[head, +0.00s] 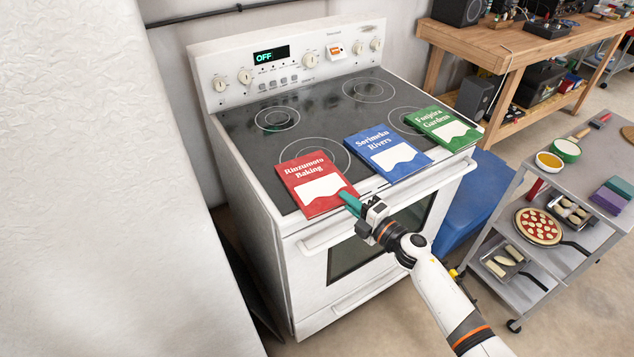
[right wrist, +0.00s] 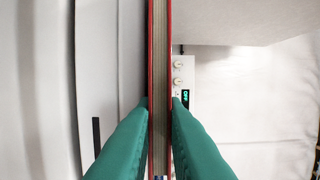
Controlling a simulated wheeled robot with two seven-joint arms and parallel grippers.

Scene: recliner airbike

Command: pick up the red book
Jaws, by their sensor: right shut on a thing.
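I cannot tell whether the book is lifted off the stove. My left gripper is not in view.
A blue book (head: 388,152) and a green book (head: 442,127) lie to the right along the stove's front edge. The oven handle (head: 325,238) juts out below. A grey cart (head: 590,180) with food stands at right. A white wall (head: 95,200) fills the left.

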